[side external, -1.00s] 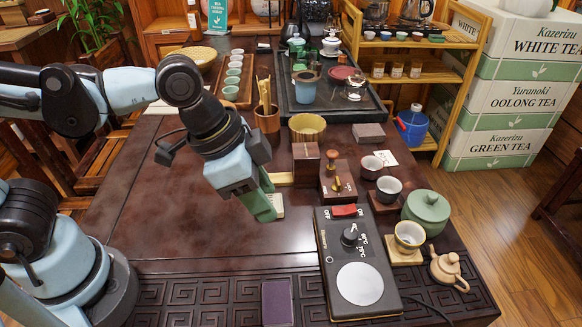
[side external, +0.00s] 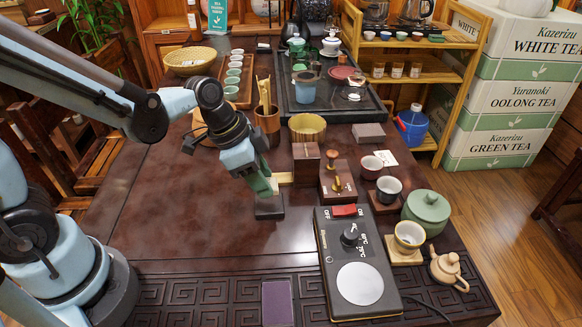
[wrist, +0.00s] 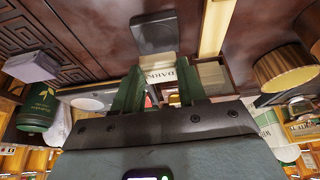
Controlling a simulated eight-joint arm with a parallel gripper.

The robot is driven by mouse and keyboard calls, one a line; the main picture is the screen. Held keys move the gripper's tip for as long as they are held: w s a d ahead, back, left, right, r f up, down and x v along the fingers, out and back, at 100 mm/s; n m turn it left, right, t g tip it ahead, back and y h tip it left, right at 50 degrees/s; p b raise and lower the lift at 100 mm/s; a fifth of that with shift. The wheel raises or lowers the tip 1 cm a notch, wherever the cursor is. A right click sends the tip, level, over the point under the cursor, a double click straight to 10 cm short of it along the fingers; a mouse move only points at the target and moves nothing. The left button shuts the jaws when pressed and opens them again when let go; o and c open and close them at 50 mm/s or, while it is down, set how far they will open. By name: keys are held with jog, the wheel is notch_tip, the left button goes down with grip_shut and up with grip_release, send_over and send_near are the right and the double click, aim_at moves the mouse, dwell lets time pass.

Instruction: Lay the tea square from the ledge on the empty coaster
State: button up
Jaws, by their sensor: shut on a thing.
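My gripper (side external: 262,190) is over the middle of the table. In the wrist view its green fingers (wrist: 157,88) are shut on the tea square (wrist: 158,68), which has a pale label with dark lettering. It is a small pale piece at the fingertips in the side view (side external: 276,187). A dark square slab (side external: 269,209) lies just below the fingertips and beyond them in the wrist view (wrist: 155,32). I cannot tell whether this slab is the ledge or the coaster, or whether the square touches it. A purple flat-topped piece (side external: 277,303) is bare at the near edge.
A black appliance with a round plate (side external: 357,270) is at the front right.

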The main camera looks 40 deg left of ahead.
jog(key=shift+f, duration=1.85)
jog(key=shift+f, duration=0.15)
jog(key=o, duration=1)
jog(key=s+a+r+n+t+y, duration=0.1)
jog(key=s+a+r+n+t, duration=0.1)
jog(key=r, duration=0.4)
jog(key=s+a+r+n+t+y, duration=0.2)
jog(key=s+a+r+n, duration=0.1)
jog(key=a+r+n, duration=0.2)
jog(key=shift+a+r+n, duration=0.3)
jog(key=shift+r+n, duration=0.2)
jog(key=shift+n, duration=0.4)
